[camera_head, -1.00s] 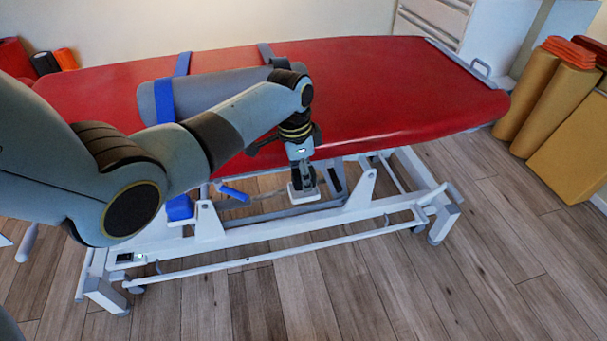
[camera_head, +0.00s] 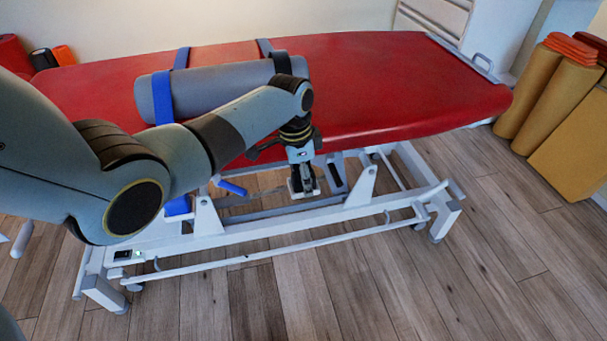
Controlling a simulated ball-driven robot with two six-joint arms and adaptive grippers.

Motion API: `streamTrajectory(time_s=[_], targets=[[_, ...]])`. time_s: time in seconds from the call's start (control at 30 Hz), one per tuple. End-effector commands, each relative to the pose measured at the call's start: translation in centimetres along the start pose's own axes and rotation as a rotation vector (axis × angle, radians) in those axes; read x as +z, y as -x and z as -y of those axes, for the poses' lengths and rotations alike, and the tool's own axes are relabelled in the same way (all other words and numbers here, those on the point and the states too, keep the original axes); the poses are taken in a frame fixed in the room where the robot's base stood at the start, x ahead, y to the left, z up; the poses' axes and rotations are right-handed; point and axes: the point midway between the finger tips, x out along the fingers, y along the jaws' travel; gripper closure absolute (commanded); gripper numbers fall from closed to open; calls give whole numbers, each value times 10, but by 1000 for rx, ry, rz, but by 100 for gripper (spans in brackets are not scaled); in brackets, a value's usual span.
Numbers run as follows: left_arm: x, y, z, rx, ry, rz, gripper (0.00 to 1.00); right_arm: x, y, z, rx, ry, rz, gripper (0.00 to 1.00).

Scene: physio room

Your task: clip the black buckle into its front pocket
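A grey bolster (camera_head: 225,86) lies on the red treatment table (camera_head: 400,80). A blue strap (camera_head: 163,98) crosses it near its left end and a black strap (camera_head: 282,64) crosses near its right end. My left gripper (camera_head: 303,188) points down in front of the table's near edge, above the white frame. Its fingertips are at a small pale piece there. I cannot make out the black buckle or its front pocket, and the dark wrist and fingers hide detail. Whether the fingers are open or shut is unclear. My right gripper is not in view.
The white table frame (camera_head: 290,248) with its bars stands under and in front of the tabletop. A blue strap end (camera_head: 232,188) sticks out left of my gripper. Rolled tan mats (camera_head: 548,85) stand at the right. The wooden floor in front is clear.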

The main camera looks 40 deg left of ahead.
Motion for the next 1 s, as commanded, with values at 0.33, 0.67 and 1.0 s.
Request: streamTrajectory(time_s=[0.33, 0.67, 1.0], targets=[[1, 1, 3, -8, -1, 3, 35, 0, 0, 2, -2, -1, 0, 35], [0, 13, 6, -14, -1, 0, 35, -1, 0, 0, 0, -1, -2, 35], [-1, 85, 4, -15, -3, -3, 35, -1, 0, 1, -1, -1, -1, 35]])
